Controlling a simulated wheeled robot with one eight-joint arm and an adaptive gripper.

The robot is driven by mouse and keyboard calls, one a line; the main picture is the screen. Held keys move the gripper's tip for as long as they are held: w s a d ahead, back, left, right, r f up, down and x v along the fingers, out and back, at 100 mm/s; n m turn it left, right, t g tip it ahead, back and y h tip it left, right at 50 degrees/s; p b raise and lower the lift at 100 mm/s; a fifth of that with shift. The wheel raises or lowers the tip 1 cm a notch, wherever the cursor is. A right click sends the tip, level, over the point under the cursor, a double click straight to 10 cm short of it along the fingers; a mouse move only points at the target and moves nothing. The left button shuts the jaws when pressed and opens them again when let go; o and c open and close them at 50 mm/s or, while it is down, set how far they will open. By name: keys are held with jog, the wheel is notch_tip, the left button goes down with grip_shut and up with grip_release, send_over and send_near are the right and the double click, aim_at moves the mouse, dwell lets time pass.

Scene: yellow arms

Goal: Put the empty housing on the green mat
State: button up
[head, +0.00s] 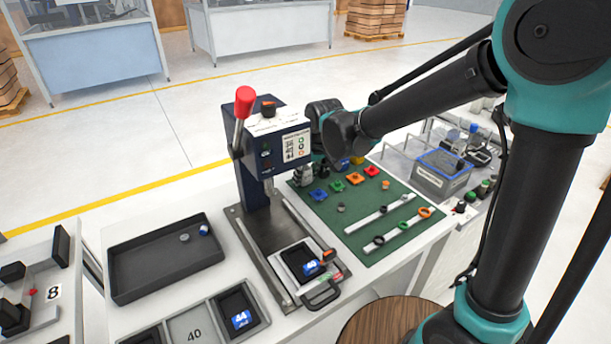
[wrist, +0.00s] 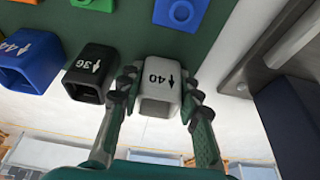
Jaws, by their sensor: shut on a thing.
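A light grey housing (wrist: 160,76) marked 40 with an arrow is between the two fingers of my gripper (wrist: 160,92) in the wrist view. The fingers are shut on its two sides. The housing is at the edge of the green mat (wrist: 125,28); I cannot tell whether it rests on the mat or is just above it. The mat also shows in the head view (head: 338,222). Beside the grey housing are a black housing (wrist: 92,62) marked 36 and a blue housing (wrist: 30,58) marked 44.
The dark blue press (head: 252,160) with its red-knobbed lever stands left of the mat. Small coloured parts, such as an orange one (head: 355,178), and two pale rails (head: 400,229) lie on the mat. A dark tray (head: 165,262) is at the left and a grey bin (head: 440,178) at the right.

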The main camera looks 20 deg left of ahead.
jog(key=shift+s+d+f, duration=0.15)
jog(key=shift+s+f, duration=0.1)
jog(key=shift+f, duration=0.2)
jog(key=shift+c, duration=0.3)
jog(key=o, duration=1.4)
jog(key=shift+w+f, duration=0.15)
jog(key=shift+f, duration=0.05)
jog(key=shift+o, duration=0.9)
jog(key=shift+r, duration=0.1)
